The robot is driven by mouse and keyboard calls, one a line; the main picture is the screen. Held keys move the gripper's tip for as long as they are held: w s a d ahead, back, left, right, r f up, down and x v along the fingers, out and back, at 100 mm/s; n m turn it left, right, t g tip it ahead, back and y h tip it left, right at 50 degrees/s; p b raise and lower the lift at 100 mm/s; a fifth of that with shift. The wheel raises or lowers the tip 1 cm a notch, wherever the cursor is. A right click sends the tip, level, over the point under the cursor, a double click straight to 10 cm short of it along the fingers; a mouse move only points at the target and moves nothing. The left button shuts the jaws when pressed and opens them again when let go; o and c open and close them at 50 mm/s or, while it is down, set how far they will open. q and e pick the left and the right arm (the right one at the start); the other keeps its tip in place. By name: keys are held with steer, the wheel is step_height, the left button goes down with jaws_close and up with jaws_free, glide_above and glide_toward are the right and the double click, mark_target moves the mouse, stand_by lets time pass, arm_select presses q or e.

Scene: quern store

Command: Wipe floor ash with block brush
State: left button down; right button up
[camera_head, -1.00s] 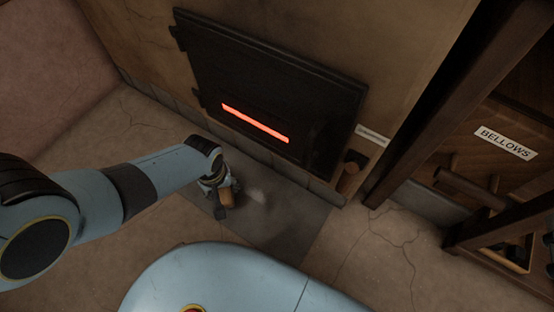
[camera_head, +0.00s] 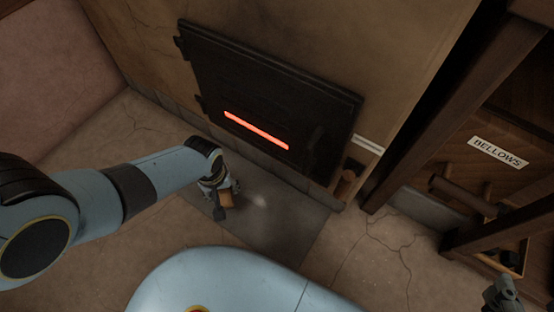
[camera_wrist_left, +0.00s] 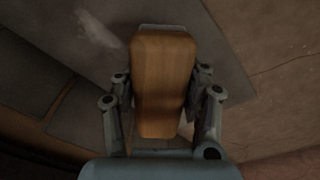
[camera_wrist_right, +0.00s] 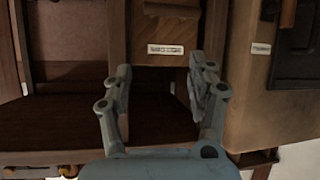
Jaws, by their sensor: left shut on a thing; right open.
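My left gripper (camera_head: 217,187) is low over the dark floor slab in front of the stove, shut on the wooden block brush (camera_head: 226,198). In the left wrist view the brush (camera_wrist_left: 163,80) is upright between the two fingers (camera_wrist_left: 160,90); its bristles are hidden. The ash (camera_head: 259,201) is a small pale smudge on the slab, just right of the brush. It also shows as a faint streak in the left wrist view (camera_wrist_left: 98,32). My right gripper (camera_head: 503,292) is at the lower right edge, and in the right wrist view (camera_wrist_right: 163,80) it is open and empty.
The black stove door (camera_head: 270,100) with a glowing red slot stands behind the slab (camera_head: 285,225). A small wooden object (camera_head: 348,181) is by the stove's right corner. A dark wooden rack with a BELLOWS label (camera_head: 498,152) stands at right. The cracked floor between (camera_head: 375,245) is clear.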

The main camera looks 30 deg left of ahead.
arm_select(q)
steer(key=shift+w+r+p, duration=0.1)
steer(key=shift+r+p, duration=0.55)
steer(key=shift+r, duration=0.25)
steer(key=shift+r+p, duration=1.05)
arm_select(e)
steer(key=g, duration=0.3)
steer(key=s+d+g, duration=0.1)
steer(key=g, duration=0.1)
steer(key=shift+s+d+r+g, duration=0.1)
steer(key=shift+r+g, duration=0.2)
